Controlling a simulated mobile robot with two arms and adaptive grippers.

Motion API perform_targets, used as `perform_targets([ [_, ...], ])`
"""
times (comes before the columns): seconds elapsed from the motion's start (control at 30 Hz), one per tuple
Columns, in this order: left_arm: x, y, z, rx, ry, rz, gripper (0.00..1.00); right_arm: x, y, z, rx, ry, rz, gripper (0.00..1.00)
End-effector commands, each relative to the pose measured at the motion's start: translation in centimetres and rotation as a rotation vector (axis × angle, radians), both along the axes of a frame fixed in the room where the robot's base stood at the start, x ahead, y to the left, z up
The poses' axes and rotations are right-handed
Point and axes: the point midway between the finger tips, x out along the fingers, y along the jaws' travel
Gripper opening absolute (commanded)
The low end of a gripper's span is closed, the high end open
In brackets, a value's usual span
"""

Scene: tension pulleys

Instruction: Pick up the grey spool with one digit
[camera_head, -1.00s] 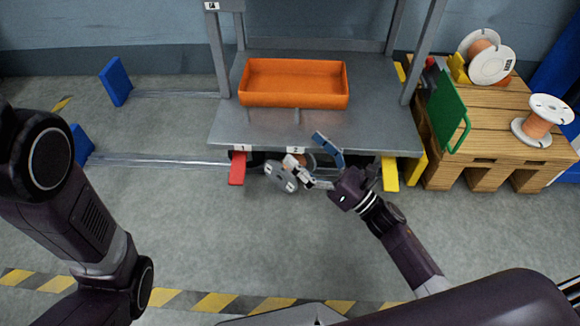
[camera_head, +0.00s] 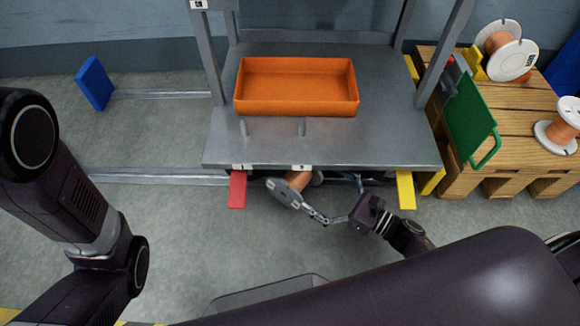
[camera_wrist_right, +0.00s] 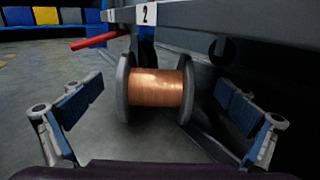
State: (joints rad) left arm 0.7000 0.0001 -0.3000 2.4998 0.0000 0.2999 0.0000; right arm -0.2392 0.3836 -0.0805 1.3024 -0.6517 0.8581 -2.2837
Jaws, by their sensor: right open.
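The grey spool (camera_head: 284,193), wound with copper wire, lies on its side under the front edge of the shelf table. Part of it is hidden by the table in the head view. In the right wrist view the spool (camera_wrist_right: 155,92) sits ahead, between the lines of the two fingers, with both grey flanges showing. My right gripper (camera_head: 337,198) is open and empty in front of the table, close to the spool. Its blue-padded fingers (camera_wrist_right: 155,108) are spread wide, with gaps on both sides. No digit is legible on the spool. My left arm shows, but its gripper is out of frame.
The grey shelf table (camera_head: 330,147) carries an orange tray (camera_head: 297,108); its edge overhangs the spool. A label reading 2 (camera_wrist_right: 146,14) is above the spool. A red bar (camera_head: 237,190) and a yellow bar (camera_head: 405,190) flank the area. A pallet (camera_head: 490,165) stands right.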

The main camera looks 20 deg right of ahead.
Motion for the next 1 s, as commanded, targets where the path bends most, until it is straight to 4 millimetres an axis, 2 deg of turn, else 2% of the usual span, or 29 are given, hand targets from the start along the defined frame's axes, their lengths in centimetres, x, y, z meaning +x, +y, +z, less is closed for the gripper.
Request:
perform_targets([
  [0.27, 0.0, 0.0, -1.4, 0.000, -0.001, 0.000, 0.00, 2.0, 1.9, -0.1, 0.002, -0.002, 0.002, 1.00],
  [0.6, 0.0, 0.0, -4.0, 0.000, -0.001, 0.000, 0.00, 5.1, 5.1, 0.2, 0.002, -0.004, 0.002, 1.00],
  [0.9, -0.1, 0.0, -4.0, 0.000, -0.002, 0.000, 0.00, 5.6, 5.5, 0.4, 0.001, 0.000, 0.000, 1.00],
  [1.0, -0.1, 0.0, -4.0, 0.000, -0.002, 0.000, 0.00, 5.6, 5.5, 0.4, 0.001, 0.000, 0.000, 0.91],
])
